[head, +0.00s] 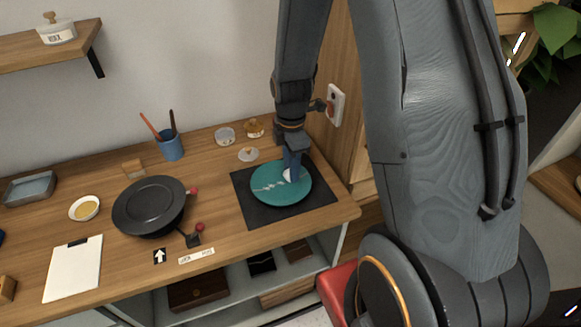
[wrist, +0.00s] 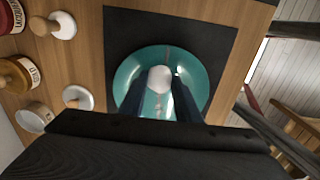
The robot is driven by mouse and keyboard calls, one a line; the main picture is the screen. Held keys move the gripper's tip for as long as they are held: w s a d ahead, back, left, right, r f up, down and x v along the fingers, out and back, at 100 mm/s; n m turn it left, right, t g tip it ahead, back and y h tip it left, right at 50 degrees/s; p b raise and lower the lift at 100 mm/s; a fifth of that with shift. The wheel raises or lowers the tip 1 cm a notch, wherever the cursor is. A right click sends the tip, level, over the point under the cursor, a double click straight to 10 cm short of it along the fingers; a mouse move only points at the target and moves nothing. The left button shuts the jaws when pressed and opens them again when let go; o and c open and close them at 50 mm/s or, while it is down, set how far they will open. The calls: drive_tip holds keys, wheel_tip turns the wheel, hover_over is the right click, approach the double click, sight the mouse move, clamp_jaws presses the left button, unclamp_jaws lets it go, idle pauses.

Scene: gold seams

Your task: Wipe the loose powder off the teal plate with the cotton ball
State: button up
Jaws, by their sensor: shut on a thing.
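The teal plate (head: 265,196) lies on a dark square mat (head: 319,207) near the right end of the wooden bench. Pale seam-like streaks cross its left part in the head view. In the wrist view the plate (wrist: 126,72) shows a thin line at its far side and a pale patch close to my fingers. My gripper (head: 291,172) is above the plate's right-back part, pointing down. Its fingers (wrist: 160,88) are shut on the white cotton ball (wrist: 160,76). I cannot tell whether the ball touches the plate. Loose powder is hard to tell from the seams.
A black round pan-like stand (head: 149,204) with red knobs stands left of the mat. A blue cup with brushes (head: 171,147), a small yellow dish (head: 84,208), a clipboard (head: 74,268) and several small jars stand around. The bench's right edge is near the mat.

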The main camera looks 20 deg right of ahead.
drive_tip(key=shift+s+r+p, duration=0.1)
drive_tip(key=shift+s+p, duration=0.2)
drive_tip(key=shift+s, duration=0.2)
drive_tip(key=shift+w+a, duration=0.1)
drive_tip(key=shift+w, duration=0.25)
drive_tip(key=shift+s+f, duration=0.2)
drive_tip(key=shift+s, duration=0.2)
drive_tip(key=shift+w+r+p, duration=0.1)
drive_tip(key=shift+w+p, duration=0.2)
drive_tip(key=shift+p, duration=0.15)
drive_tip(key=shift+s, duration=0.15)
drive_tip(key=shift+r, duration=0.1)
